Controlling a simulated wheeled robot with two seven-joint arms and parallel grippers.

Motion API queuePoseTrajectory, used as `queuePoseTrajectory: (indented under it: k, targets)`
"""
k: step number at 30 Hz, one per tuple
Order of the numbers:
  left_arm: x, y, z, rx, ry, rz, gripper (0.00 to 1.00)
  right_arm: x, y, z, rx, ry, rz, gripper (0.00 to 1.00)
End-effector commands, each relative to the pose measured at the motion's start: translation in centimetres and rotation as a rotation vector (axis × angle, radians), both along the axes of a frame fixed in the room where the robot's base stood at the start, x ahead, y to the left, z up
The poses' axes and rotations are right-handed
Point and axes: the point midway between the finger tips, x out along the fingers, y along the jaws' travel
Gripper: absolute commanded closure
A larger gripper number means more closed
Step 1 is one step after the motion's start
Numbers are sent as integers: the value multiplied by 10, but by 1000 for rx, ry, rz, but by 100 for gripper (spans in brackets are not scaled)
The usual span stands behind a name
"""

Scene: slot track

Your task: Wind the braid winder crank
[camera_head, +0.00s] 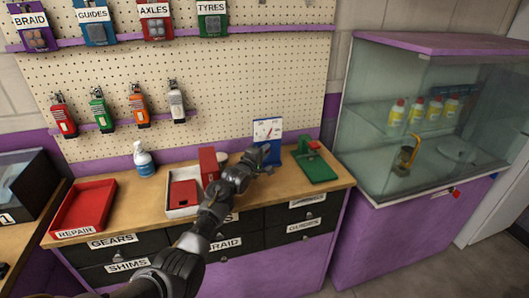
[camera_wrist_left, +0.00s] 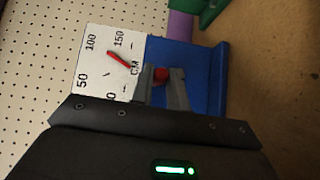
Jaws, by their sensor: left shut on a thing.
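The braid winder is a blue stand (camera_head: 273,152) with a white dial (camera_head: 267,128), at the back of the wooden counter against the pegboard. In the left wrist view its blue body (camera_wrist_left: 205,75) and dial (camera_wrist_left: 90,65) show close up. The dial is marked CM, and its red needle (camera_wrist_left: 119,59) lies near the 100 and 150 marks. My left gripper (camera_head: 262,164) is at the winder's front; in the wrist view its grey fingers (camera_wrist_left: 162,86) are shut on the red crank knob (camera_wrist_left: 161,75). The crank arm is hidden. My right gripper is out of view.
A white tray with a red box (camera_head: 184,194) and an upright red block (camera_head: 208,165) lie left of the winder. A green device (camera_head: 315,167) stands right of it. A red REPAIR tray (camera_head: 84,207), a bottle (camera_head: 143,160) and a glass cabinet (camera_head: 425,110) are farther off.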

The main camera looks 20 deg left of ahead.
Motion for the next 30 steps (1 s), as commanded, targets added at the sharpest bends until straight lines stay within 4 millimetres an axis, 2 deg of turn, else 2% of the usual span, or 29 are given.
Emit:
queuePoseTrajectory:
  k: [6, 10, 15, 24, 25, 30]
  targets:
    - [3, -6, 14, 148, 100, 0, 100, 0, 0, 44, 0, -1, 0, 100]
    - [5, -10, 14, 262, 172, -1, 100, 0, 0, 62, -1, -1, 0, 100]
    - [7, -12, 9, 357, 229, -1, 100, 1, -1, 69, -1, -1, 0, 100]
    - [7, -13, 7, 366, 234, -1, 100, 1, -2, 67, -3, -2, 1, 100]
    - [7, -13, 6, 366, 234, -1, 81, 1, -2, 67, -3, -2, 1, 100]
    - [8, -13, 7, 365, 234, 0, 62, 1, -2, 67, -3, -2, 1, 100]
